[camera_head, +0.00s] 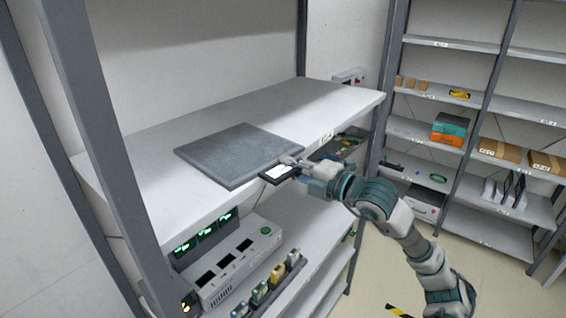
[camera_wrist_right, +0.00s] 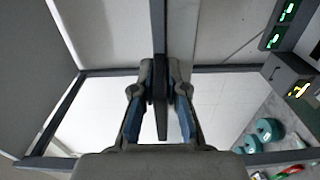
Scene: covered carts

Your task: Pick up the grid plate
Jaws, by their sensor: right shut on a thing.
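The grid plate (camera_head: 278,173) is a small, thin, dark-rimmed plate with a white face, at the front edge of the grey slab in the head view. My right gripper (camera_head: 292,165) is shut on its right end. In the right wrist view the plate (camera_wrist_right: 161,118) shows edge-on as a thin dark strip between the two fingers of my right gripper (camera_wrist_right: 160,85). The fingers hide part of it. I cannot tell whether it touches the slab or the shelf edge. My left gripper is not in view.
A flat grey slab (camera_head: 240,150) lies on the white shelf (camera_head: 300,110). A shelf post (camera_head: 105,150) stands at the left. A device with green displays (camera_head: 230,262) and several small items are on the level below. Another rack (camera_head: 455,92) with boxes stands at the right.

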